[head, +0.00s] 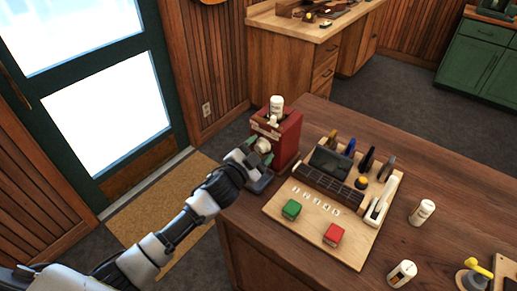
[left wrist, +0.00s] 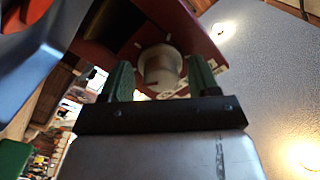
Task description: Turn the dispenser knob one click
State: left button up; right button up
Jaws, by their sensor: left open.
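My left gripper (head: 256,155) is at this knob. In the left wrist view the knob (left wrist: 160,68) sits between the two green fingers of my open left gripper (left wrist: 160,82), with gaps showing at its sides. I cannot tell whether a finger touches it. The red dispenser body (left wrist: 150,20) is behind the knob. My right gripper is not in view.
White bottles (head: 421,212) stand to the right. A door (head: 110,90) and a mat (head: 165,220) are at left.

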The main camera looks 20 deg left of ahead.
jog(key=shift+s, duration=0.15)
pick_arm(q)
jog(key=c, duration=0.7)
jog(key=shift+o, duration=0.2)
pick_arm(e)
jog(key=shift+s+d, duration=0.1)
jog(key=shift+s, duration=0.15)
pick_arm(q)
jog(key=shift+m, duration=0.3)
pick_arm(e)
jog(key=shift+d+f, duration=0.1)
pick_arm(q)
jog(key=shift+f, duration=0.1)
jog(key=m+b, duration=0.1)
jog(key=m, duration=0.8)
jog(key=shift+b, duration=0.4)
jog(key=shift+m, duration=1.1)
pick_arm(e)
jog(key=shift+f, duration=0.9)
pick_arm(q)
jog(key=shift+m, duration=0.3)
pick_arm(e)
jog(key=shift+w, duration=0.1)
